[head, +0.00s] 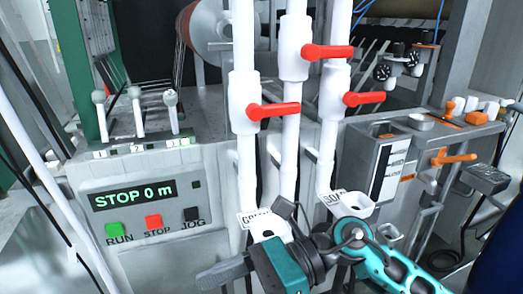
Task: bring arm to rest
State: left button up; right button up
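My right arm, teal and black, comes in from the lower right, and its dark gripper (224,272) points left below the white pipes. It hangs in front of the lower machine front. Whether its fingers are apart or together is not clear, and I see nothing held in it. My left arm and gripper are not in view.
Three white pipes with red valve handles (328,52) stand close behind my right arm. White funnel-like cups (352,205) with labels sit by the gripper and forearm.

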jog(key=w+d+r+m+t+y, duration=0.3)
jog(key=w+m+t+y, duration=0.35)
jog(key=m+t, duration=0.75)
jog(key=w+d+f+m+t+h, duration=0.2)
jog(key=d+f+m+t+h, duration=0.25)
jog(key=m, duration=0.75)
jog(key=w+d+f+m+t+h, duration=0.2)
jog(key=d+f+m+t+h, duration=0.3)
jog(key=m, duration=0.7)
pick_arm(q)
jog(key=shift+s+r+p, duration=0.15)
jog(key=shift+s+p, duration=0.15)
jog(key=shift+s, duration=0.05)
pick_arm(e)
jog(key=s+d+f+m+g+h, duration=0.2)
jog(key=s+d+f+m+h, duration=0.1)
jog(key=f, duration=0.4)
jog(key=s+d+f+m+g+h, duration=0.3)
jog(key=s+d+f+m, duration=0.1)
jog(key=f+m, duration=0.3)
jog(key=s+d+f+m+g+h, duration=0.2)
jog(key=s+d+f+m+h, duration=0.1)
jog(key=f, duration=0.4)
jog(key=shift+s+d+m+h, duration=0.25)
jog(key=shift+s+m+h, duration=0.25)
jog(key=shift+s+m, duration=0.45)
